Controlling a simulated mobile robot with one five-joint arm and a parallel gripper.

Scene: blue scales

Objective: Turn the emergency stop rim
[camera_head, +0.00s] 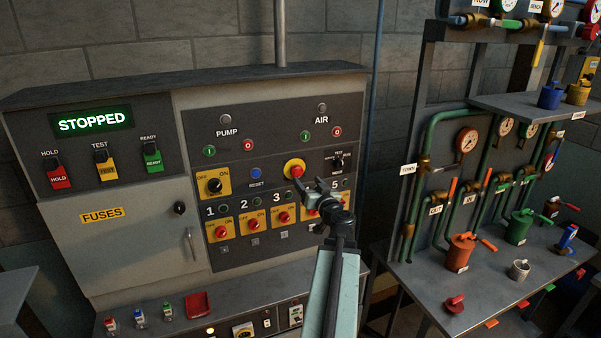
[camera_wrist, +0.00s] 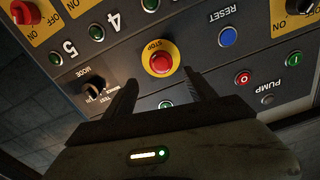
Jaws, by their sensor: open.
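The emergency stop (camera_head: 294,169) is a red button on a round yellow plate in the middle of the dark control panel. In the wrist view the emergency stop (camera_wrist: 160,60) is upside down, with STOP lettered on its yellow surround. My gripper (camera_head: 308,183) is just below and right of it in the head view. In the wrist view my gripper (camera_wrist: 160,85) has its two dark fingers spread, one on each side of the button and short of it in the picture. Nothing is between the fingers. I cannot tell the remaining depth to the rim.
A blue reset button (camera_head: 256,173) and the mode knob (camera_head: 337,162) flank the stop. Numbered red switches (camera_head: 253,223) sit below. A green display (camera_head: 94,121) reads STOPPED. A bench with pipes and pots (camera_head: 461,252) stands at right.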

